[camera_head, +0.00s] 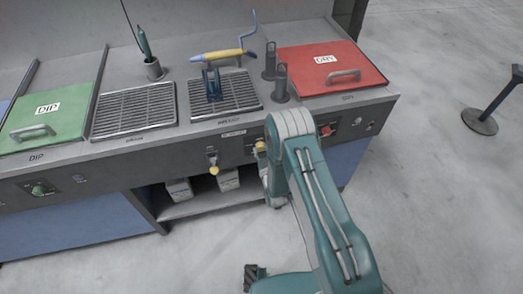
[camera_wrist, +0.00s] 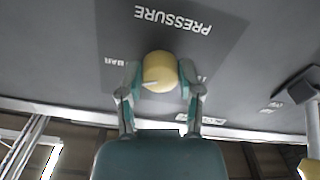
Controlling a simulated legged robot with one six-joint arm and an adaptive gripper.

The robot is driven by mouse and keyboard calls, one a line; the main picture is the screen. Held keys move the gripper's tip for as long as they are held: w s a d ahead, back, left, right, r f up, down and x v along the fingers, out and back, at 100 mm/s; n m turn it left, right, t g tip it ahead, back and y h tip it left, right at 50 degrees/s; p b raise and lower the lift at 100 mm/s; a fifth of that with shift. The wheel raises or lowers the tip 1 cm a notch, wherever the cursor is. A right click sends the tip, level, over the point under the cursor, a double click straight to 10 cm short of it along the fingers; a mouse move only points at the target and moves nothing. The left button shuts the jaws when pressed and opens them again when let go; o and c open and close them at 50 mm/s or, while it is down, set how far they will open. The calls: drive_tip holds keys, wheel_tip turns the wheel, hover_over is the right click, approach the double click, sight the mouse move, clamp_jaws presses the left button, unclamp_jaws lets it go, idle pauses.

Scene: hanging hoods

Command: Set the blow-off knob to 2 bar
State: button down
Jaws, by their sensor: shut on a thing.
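The yellow blow-off knob (camera_wrist: 160,68) sits on a dark panel marked PRESSURE, which appears upside down in the wrist view. My gripper (camera_wrist: 160,82) is shut on the knob, with one finger on each side of it. A pale pointer line shows on the knob's lower left face in that view. The scale around the knob is mostly hidden by my fingers, so I cannot read the setting. In the head view the knob (camera_head: 260,146) shows as a small yellow spot on the bench front, and my arm hides most of the gripper there.
Another yellow knob (camera_head: 213,170) hangs from a fitting left of my gripper. A red switch (camera_head: 326,131) is on the front to the right. Above are a green lid (camera_head: 48,117), grilles, a yellow-handled tool (camera_head: 222,54) and a red lid (camera_head: 330,68). Open floor lies at right.

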drive_tip(key=n, duration=0.6)
drive_tip(key=shift+w+r+n, duration=0.1)
drive_tip(key=shift+r+n, duration=0.05)
drive_tip(key=shift+n, duration=0.15)
drive_tip(key=n, duration=0.5)
drive_tip(key=shift+n, duration=0.4)
drive_tip(key=shift+c, duration=1.6)
unclamp_jaws()
drive_tip(key=shift+a, duration=0.1)
drive_tip(key=shift+o, duration=0.3)
drive_tip(key=shift+a, duration=0.1)
